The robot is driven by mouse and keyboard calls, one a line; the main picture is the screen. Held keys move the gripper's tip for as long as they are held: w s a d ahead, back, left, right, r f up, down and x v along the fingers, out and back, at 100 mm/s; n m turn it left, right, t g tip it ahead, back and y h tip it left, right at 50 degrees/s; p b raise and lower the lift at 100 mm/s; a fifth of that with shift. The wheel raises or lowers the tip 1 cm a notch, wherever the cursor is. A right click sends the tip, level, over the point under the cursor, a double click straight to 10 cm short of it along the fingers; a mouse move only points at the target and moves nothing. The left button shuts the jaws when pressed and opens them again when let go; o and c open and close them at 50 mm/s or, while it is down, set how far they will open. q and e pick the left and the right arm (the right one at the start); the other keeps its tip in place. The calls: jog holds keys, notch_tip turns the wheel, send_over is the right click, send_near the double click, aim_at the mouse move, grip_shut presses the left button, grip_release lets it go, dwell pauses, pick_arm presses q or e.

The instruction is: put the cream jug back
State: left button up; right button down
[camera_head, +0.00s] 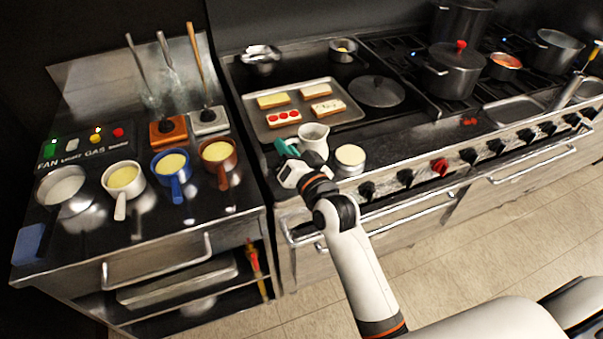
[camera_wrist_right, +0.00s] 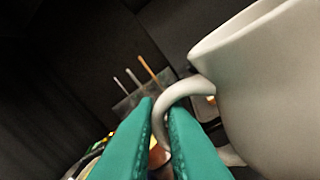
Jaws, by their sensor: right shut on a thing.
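The white cream jug (camera_head: 314,138) is at the front left of the stove top, just in front of the baking tray. In the right wrist view the jug (camera_wrist_right: 275,95) fills the right side, with its curved handle between my teal fingers. My right gripper (camera_head: 287,148) is shut on that handle, and it also shows in the right wrist view (camera_wrist_right: 160,135). The jug looks upright. I cannot tell whether its base touches the stove top. My left gripper is not in view.
A round cream-topped dish (camera_head: 350,157) stands close to the right of the jug. The baking tray (camera_head: 345,121) with several bread slices lies behind it. Several small pans, including a blue one (camera_head: 172,170), stand on the left counter. A pot (camera_head: 452,72) is at the back.

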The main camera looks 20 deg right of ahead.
jog(key=shift+y, duration=0.3)
jog(key=w+f, duration=0.1)
jog(key=f, duration=0.1)
jog(key=w+f, duration=0.1)
jog(key=f, duration=0.2)
jog(key=w+a+f+p, duration=0.1)
jog(key=w+f, duration=0.1)
jog(key=shift+f, duration=0.25)
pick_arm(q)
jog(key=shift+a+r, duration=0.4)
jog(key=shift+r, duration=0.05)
pick_arm(e)
jog(key=shift+f, duration=0.15)
jog(key=c, duration=1.5)
grip_release()
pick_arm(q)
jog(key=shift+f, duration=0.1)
